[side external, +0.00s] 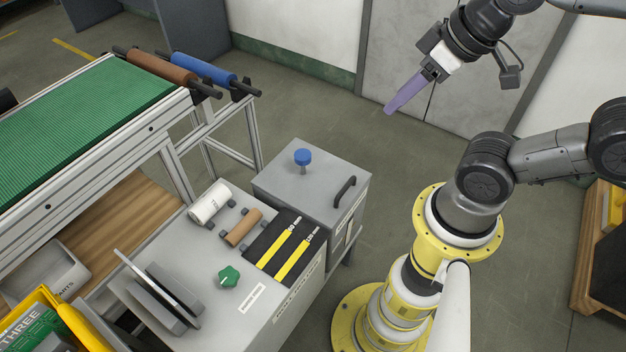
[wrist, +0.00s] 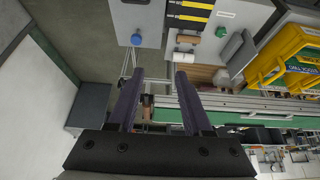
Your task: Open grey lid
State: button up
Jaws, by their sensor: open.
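The grey lid (side external: 315,184) is the flat top of a grey box beside the workbench in the side view. A black bar handle (side external: 345,191) is at its right and a blue round knob (side external: 303,157) stands near its back. The lid looks closed. In the wrist view the grey lid (wrist: 150,20) is at the top, with the blue knob (wrist: 136,40) beyond my fingertips and the handle cut by the top edge. My gripper (side external: 390,110) is high above and to the right of the lid, apart from it. Its purple fingers are apart and empty in the wrist view (wrist: 158,75).
A grey bench (side external: 215,260) adjoins the box and holds a white roll (side external: 209,203), a brown roller (side external: 244,227), yellow-striped black strips (side external: 290,250) and a green knob (side external: 228,277). A green conveyor (side external: 75,110) is at left. Air above the lid is clear.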

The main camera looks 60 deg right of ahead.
jog(key=w+d+f+m+g+h, duration=0.1)
jog(key=w+d+f+m, duration=0.1)
jog(key=w+m, duration=0.55)
jog(key=w+d+f+m+g, duration=0.1)
jog(key=w+d+f+m, duration=0.2)
jog(key=w+m, duration=0.45)
jog(key=m+g+y, duration=0.1)
jog(key=m+g, duration=0.2)
jog(key=g, duration=0.3)
send_over(346, 185)
jog(key=w, duration=0.3)
jog(key=w+f+x, duration=0.1)
jog(key=w+x, duration=0.1)
jog(key=x, duration=1)
jog(key=w+x, duration=0.3)
jog(key=x, duration=2.1)
jog(key=shift+s+f, duration=0.1)
jog(key=shift+f, duration=0.3)
